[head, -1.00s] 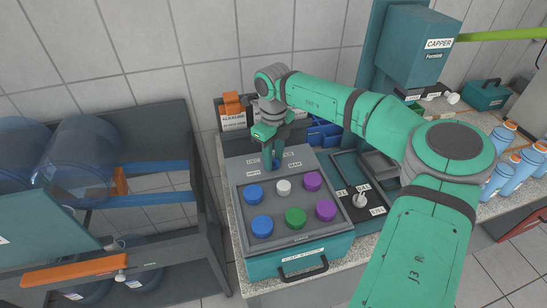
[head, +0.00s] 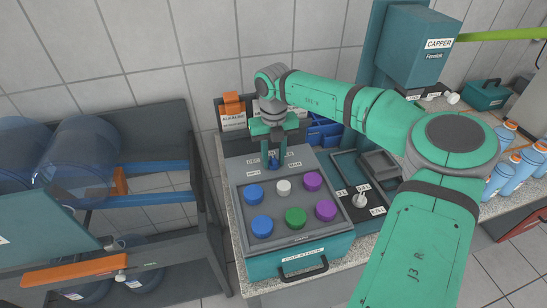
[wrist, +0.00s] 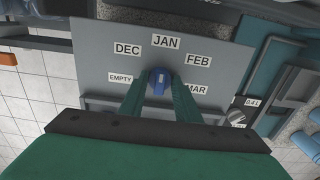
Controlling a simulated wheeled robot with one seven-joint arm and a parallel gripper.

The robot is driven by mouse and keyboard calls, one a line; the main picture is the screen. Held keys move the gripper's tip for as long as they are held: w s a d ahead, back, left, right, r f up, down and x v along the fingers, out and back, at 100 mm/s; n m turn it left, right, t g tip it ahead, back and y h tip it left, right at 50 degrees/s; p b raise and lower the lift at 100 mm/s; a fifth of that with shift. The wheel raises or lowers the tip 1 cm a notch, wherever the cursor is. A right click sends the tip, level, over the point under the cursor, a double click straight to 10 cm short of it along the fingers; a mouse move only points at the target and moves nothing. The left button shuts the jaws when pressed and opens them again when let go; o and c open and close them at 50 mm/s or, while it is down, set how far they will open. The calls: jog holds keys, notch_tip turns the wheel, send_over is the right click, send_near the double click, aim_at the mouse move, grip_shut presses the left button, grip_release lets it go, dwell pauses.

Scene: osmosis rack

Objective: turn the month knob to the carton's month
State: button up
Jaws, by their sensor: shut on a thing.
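The blue month knob (wrist: 159,78) sits on a grey sloped panel (wrist: 110,65), ringed by the labels EMPTY, DEC, JAN, FEB and MAR. It has a pale mark, but I cannot tell for sure which label it points to. My gripper (wrist: 160,86) is shut on the knob, one finger on each side. In the head view my gripper (head: 274,158) points down at the knob (head: 274,164), behind the cap tray. A carton (head: 233,118) marked ALKALINE stands at the back left; its smaller print is too small to read.
The cap tray (head: 240,208) holds blue, purple, green and white caps in front of the panel. A dark tray (head: 345,165) with a small O.S.1-like labelled dial (head: 360,200) lies to the right. Blue bottles (head: 502,180) stand far right. A rack of large bottles (head: 90,150) stands left.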

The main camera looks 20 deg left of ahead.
aim_at(273, 159)
dwell(0.4)
jog(key=o, duration=1)
jog(key=shift+o, duration=0.2)
jog(key=shift+r, duration=0.1)
notch_tip(273, 159, up, 11)
jog(key=shift+a+f, duration=0.1)
jog(key=shift+f, duration=0.1)
